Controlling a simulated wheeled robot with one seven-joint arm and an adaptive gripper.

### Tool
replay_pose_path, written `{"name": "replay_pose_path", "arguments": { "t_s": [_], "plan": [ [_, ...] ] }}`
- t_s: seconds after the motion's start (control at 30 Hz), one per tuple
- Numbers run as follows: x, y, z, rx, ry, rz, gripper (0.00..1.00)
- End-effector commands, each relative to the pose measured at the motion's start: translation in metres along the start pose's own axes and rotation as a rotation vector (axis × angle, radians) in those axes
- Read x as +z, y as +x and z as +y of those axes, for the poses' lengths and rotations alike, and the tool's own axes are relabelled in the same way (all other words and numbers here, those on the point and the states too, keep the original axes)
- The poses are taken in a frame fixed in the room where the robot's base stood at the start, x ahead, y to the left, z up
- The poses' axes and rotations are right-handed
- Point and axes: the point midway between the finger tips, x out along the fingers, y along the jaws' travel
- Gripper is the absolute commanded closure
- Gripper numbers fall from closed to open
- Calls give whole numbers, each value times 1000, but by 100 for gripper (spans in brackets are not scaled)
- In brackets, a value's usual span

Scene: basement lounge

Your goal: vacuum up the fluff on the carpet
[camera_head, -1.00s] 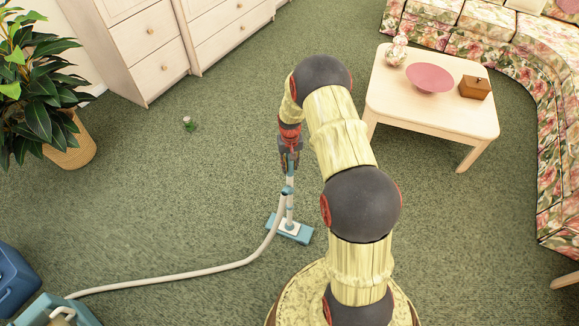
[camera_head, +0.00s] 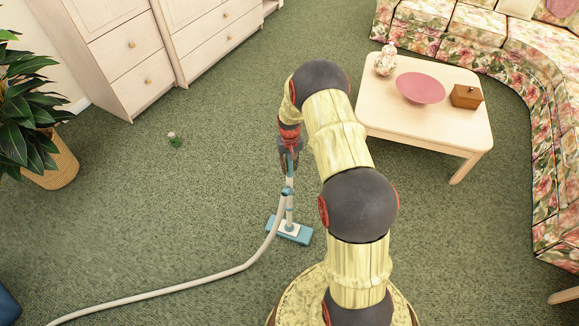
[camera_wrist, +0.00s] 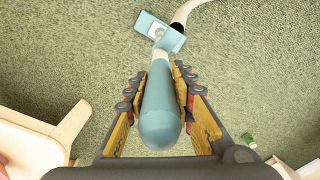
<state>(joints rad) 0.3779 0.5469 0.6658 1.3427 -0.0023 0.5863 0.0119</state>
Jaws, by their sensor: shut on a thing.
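The fluff (camera_head: 174,140) is a small white and green tuft on the carpet, left of my gripper and in front of the drawers. It also shows at the lower right of the wrist view (camera_wrist: 249,139). My gripper (camera_head: 289,160) is shut on the vacuum's blue wand handle (camera_wrist: 162,115), with a finger on each side of it. The blue and white floor head (camera_head: 289,230) rests on the carpet, apart from the fluff. A pale hose (camera_head: 190,284) curves from the wand to the lower left.
Pale drawers (camera_head: 120,50) stand at the upper left, a potted plant (camera_head: 55,165) at the left edge. A low table (camera_head: 420,125) with a pink bowl (camera_head: 420,88), figurine (camera_head: 386,60) and wooden box (camera_head: 466,97) stands right. A floral sofa (camera_head: 555,130) lies beyond. The carpet between is clear.

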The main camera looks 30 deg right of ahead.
Motion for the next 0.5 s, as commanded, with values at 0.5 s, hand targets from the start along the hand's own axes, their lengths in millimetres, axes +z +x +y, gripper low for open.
{"name": "replay_pose_path", "arguments": {
  "t_s": [0.5],
  "plan": [
    [-3,-38,-7,0,-5,2,100]
  ]
}}
